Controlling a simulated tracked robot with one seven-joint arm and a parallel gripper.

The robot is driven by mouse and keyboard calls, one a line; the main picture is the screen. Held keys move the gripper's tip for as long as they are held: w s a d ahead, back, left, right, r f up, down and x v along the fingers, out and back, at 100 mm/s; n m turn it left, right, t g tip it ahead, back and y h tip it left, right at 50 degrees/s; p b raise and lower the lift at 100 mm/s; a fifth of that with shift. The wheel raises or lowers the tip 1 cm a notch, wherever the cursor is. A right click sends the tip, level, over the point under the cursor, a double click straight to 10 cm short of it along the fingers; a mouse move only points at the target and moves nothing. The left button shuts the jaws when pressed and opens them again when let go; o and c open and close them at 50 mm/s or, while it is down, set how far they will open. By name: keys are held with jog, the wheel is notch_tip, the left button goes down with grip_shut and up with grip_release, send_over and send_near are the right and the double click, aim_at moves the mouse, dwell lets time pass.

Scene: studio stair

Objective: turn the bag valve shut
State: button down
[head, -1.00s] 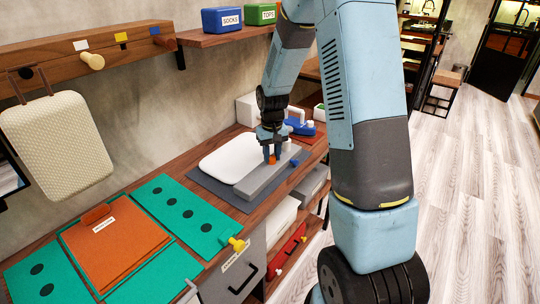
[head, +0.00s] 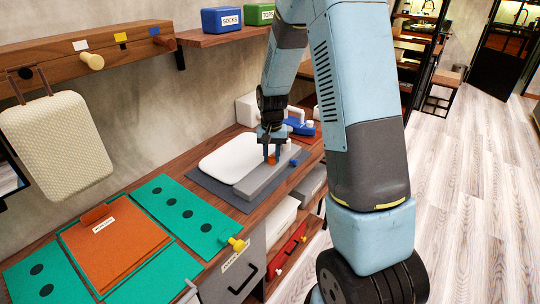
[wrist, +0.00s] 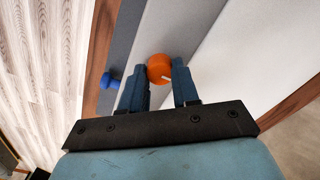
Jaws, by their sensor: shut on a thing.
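The orange valve (wrist: 159,66) is a round knob with a small white mark, on a grey bar (head: 258,183) along the right edge of the white bag (head: 228,156). In the head view the valve (head: 271,159) is mostly hidden behind my fingers. My gripper (head: 271,154) points down over the bar. In the wrist view my gripper (wrist: 162,84) has its two blue fingers either side of the valve's near part, shut on it. A small blue piece (wrist: 110,80) sits at the bar's outer side.
A blue pump-like device (head: 300,126) and a white box (head: 246,109) stand behind. A green mat (head: 163,193) with an orange panel (head: 113,243) lies at front left. A shelf (head: 222,37) with two boxes hangs above. Open floor lies right.

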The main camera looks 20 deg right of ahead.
aim_at(272, 157)
jog(key=c, duration=1.1)
grip_release()
jog(key=shift+r, duration=0.5)
notch_tip(272, 157, up, 13)
jog(key=shift+f, duration=0.2)
